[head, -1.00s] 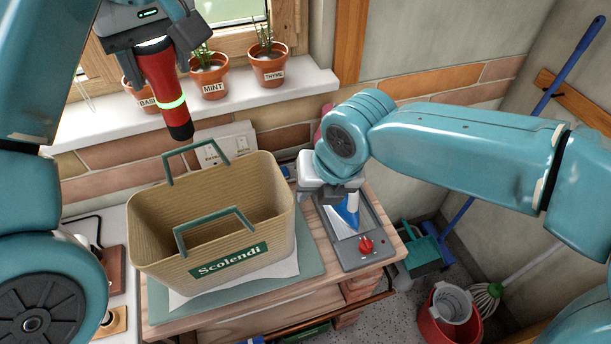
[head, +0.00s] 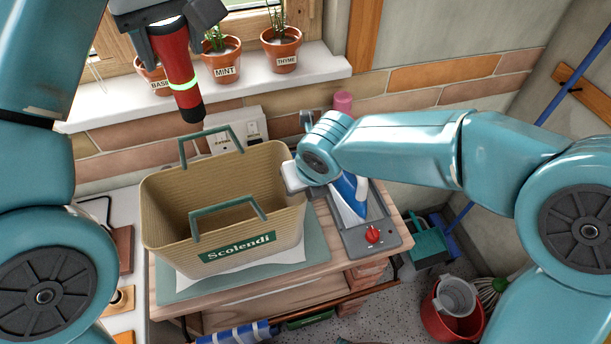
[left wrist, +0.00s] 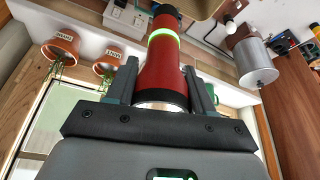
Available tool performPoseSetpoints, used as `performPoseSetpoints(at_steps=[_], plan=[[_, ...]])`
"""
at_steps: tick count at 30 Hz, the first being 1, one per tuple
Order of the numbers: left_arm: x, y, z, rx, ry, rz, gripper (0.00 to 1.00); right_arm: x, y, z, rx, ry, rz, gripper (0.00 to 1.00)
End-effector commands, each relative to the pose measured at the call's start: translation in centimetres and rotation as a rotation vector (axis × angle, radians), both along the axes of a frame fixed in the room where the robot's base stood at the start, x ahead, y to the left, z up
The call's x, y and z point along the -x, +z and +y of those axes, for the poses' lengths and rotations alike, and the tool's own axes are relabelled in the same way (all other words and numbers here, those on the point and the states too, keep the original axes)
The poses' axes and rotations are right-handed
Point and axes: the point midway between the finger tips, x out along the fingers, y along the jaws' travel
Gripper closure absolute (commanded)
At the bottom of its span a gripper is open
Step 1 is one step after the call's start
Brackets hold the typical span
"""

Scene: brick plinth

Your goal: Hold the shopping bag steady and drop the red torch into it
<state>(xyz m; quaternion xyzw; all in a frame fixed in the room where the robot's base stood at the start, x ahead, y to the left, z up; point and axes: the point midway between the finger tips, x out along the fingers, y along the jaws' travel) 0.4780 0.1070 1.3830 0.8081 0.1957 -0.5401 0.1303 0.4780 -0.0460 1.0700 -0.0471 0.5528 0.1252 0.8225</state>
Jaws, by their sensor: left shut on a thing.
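The tan shopping bag (head: 165,215), labelled Scolendi, stands upright and open on a mat, its two green handles (head: 228,213) raised. My left gripper (head: 170,25) is shut on the red torch (head: 173,58), which hangs dark end down with a glowing green ring. The torch end shows just above the bag's back handle; its exact depth over the opening is unclear. In the left wrist view the torch (left wrist: 163,72) sits between both fingers. My right gripper (head: 295,178) is at the bag's right rim; its fingers are mostly hidden, so contact is unclear.
A blue-and-white iron (head: 350,195) rests on a grey stand (head: 385,240) right of the bag, close under my right arm. Herb pots (head: 224,62) line the windowsill (head: 240,90) behind. A red bucket (head: 448,315) stands on the floor at right.

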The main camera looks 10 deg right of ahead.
Motion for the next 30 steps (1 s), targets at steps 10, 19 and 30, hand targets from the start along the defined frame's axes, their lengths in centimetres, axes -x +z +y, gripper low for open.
performPoseSetpoints(at_steps=[10,19,30], plan=[[0.0,0.0,0.0,0.001,0.001,-0.001,1.00,-0.1,-0.3,0.0,0.000,0.000,0.000,0.72],[0.0,0.0,0.0,0.000,0.004,-0.001,1.00,-0.1,-0.3,0.0,0.000,0.000,0.000,1.00],[-1.4,-0.9,-1.1,-0.002,0.020,0.002,1.00,-0.1,-0.3,0.0,0.000,0.000,0.001,1.00]])
